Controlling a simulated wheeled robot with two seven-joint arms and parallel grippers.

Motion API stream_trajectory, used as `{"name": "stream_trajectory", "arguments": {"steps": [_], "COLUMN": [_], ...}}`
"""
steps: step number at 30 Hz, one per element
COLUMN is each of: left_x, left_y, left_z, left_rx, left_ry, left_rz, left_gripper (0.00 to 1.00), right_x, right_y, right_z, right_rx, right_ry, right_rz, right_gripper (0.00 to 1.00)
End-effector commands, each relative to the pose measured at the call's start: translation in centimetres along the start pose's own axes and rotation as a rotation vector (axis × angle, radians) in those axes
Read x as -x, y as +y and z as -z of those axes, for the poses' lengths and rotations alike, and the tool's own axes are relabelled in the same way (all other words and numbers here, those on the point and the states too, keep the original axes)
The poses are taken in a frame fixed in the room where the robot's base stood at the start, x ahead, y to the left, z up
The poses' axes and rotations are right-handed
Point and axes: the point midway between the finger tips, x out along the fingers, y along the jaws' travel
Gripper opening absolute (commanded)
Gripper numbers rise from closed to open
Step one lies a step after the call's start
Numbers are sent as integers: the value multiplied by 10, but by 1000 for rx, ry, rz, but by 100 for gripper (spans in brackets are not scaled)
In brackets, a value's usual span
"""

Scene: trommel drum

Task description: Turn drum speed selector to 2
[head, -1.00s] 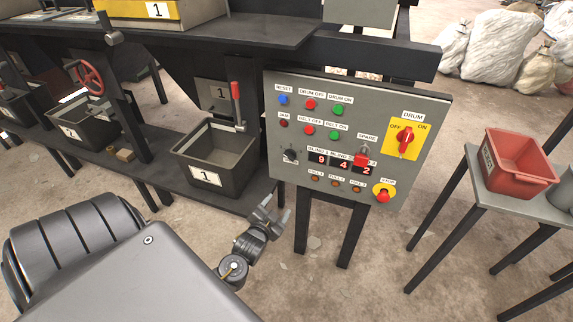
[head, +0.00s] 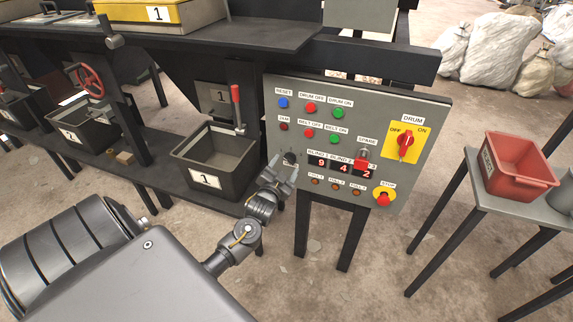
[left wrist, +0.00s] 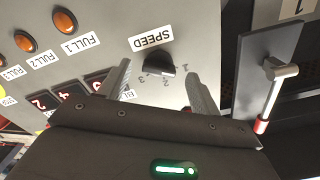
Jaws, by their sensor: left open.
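The drum speed selector is a small dark knob (left wrist: 155,62) below an upside-down SPEED label (left wrist: 151,37) in the left wrist view. The digits 1, 2 and 3 are printed around it; I cannot tell which one it points at. In the head view the selector (head: 290,157) sits at the lower left of the grey control panel (head: 425,115), partly hidden by my fingers. My left gripper (head: 283,169) is open in front of it, and its fingers (left wrist: 157,72) stand on either side of the knob, with gaps showing. My right gripper is not in view.
The panel also carries push buttons, number displays, a red-and-yellow DRUM switch (head: 405,141) and a STOP button (head: 383,199). A black bin labelled 1 (head: 195,178) stands left of my gripper. A red tub (head: 505,184) sits on a stand at the right.

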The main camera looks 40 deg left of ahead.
Motion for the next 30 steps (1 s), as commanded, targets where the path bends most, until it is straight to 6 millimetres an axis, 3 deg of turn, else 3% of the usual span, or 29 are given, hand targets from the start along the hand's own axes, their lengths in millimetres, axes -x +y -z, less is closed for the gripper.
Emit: {"name": "stream_trajectory", "arguments": {"steps": [6, 15, 25, 30], "left_x": [-16, -18, -18, -18], "left_y": [0, 1, 1, 0], "left_z": [0, 0, 0, 0], "left_rx": [0, 0, 0, -8], "left_ry": [0, 0, 0, 0], "left_rz": [-1, -1, -1, -2], "left_gripper": [64, 62, 19, 19], "right_x": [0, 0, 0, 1], "right_y": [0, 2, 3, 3], "right_z": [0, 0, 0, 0], "right_rx": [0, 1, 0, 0], "right_ry": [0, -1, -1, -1], "right_rz": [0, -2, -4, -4], "right_gripper": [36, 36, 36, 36]}}
